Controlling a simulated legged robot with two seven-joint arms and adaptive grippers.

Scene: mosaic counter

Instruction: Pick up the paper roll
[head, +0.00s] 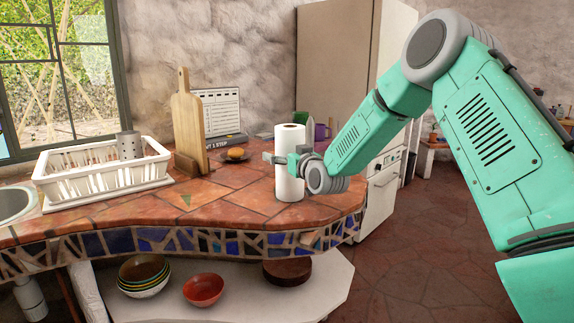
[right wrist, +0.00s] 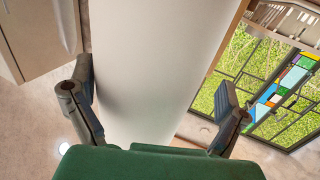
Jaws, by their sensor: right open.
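The white paper roll (head: 289,185) stands upright on the tiled counter (head: 240,192) near its right end. My right gripper (head: 283,158) is at the roll's upper half, coming in from the right, and partly covers the roll in the head view. In the right wrist view, the roll (right wrist: 150,65) fills the middle, between the two open fingers of my right gripper (right wrist: 155,105). The left finger looks close to the roll's side, and a gap shows at the right finger; contact cannot be told. My left gripper is not in view.
A white dish rack (head: 100,178) stands at the counter's left. A wooden cutting board (head: 188,120), a small plate with food (head: 236,155) and a purple mug (head: 321,132) are behind the roll. Bowls (head: 203,289) sit on the shelf below. The tiles left of the roll are clear.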

